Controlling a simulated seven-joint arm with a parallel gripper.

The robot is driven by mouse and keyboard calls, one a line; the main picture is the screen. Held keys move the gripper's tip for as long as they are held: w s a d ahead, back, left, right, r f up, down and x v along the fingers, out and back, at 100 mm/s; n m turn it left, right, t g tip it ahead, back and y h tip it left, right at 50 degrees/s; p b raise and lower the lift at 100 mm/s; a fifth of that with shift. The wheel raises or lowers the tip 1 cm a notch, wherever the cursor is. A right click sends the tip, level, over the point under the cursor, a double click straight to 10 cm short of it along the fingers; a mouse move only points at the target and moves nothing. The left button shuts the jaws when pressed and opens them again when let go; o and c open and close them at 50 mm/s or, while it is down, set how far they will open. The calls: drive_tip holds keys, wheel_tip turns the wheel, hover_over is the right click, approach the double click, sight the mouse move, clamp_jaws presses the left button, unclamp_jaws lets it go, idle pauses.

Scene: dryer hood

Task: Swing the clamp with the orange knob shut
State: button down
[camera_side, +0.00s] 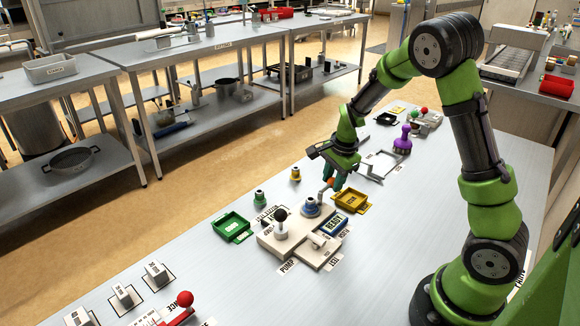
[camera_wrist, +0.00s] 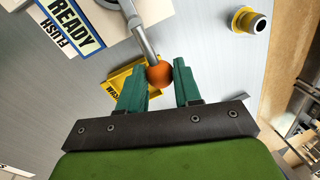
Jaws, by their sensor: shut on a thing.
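The clamp is a grey metal lever (camera_wrist: 140,35) with an orange knob (camera_wrist: 160,74) at its end. It rises from the beige fixture (camera_side: 268,243), beside a blue round part (camera_side: 311,207). My gripper (camera_wrist: 160,84) has its two green fingers around the orange knob, one on each side, and is shut on it. In the side view my gripper (camera_side: 334,178) is above the fixture's far right corner, and the orange knob shows small between the fingers. The clamp's pivot is mostly hidden in the wrist view.
A blue-framed READY sign (camera_side: 335,225) and a black-knobbed lever (camera_side: 281,216) stand on the fixture. A yellow tray (camera_side: 351,201) is right of it, a green tray (camera_side: 232,226) left. Small yellow (camera_side: 295,174) and green (camera_side: 260,198) pieces stand behind. A purple knobbed piece (camera_side: 403,140) is farther right.

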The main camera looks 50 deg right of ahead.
drive_tip(key=c, duration=0.8)
unclamp_jaws()
drive_tip(key=s+r, duration=0.1)
drive_tip(key=r, duration=0.4)
drive_tip(key=s+r, duration=0.1)
drive_tip(key=r, duration=0.5)
drive_tip(key=s+r, duration=0.1)
drive_tip(key=r, duration=0.4)
drive_tip(key=shift+s+a+r, duration=0.15)
drive_tip(key=shift+a+r, duration=0.15)
drive_tip(key=s+a+r+n+t, duration=0.1)
drive_tip(key=s+a+n, duration=0.3)
drive_tip(key=a+n, duration=0.1)
drive_tip(key=s+a+n+t+y, duration=0.1)
drive_tip(key=s+a+n+t, duration=0.1)
drive_tip(key=s+a+n, duration=0.2)
drive_tip(key=s+a+r+n+t+y, duration=0.1)
drive_tip(key=s+a+n+t, duration=0.1)
drive_tip(key=s+a+n, duration=0.2)
drive_tip(key=shift+s+a+r+n, duration=0.1)
drive_tip(key=shift+a+r+n, duration=0.1)
drive_tip(key=shift+a+n, duration=0.7)
drive_tip(key=shift+s+a+r+n, duration=0.1)
drive_tip(key=shift+a+r+n, duration=0.05)
drive_tip(key=shift+a+n, duration=0.7)
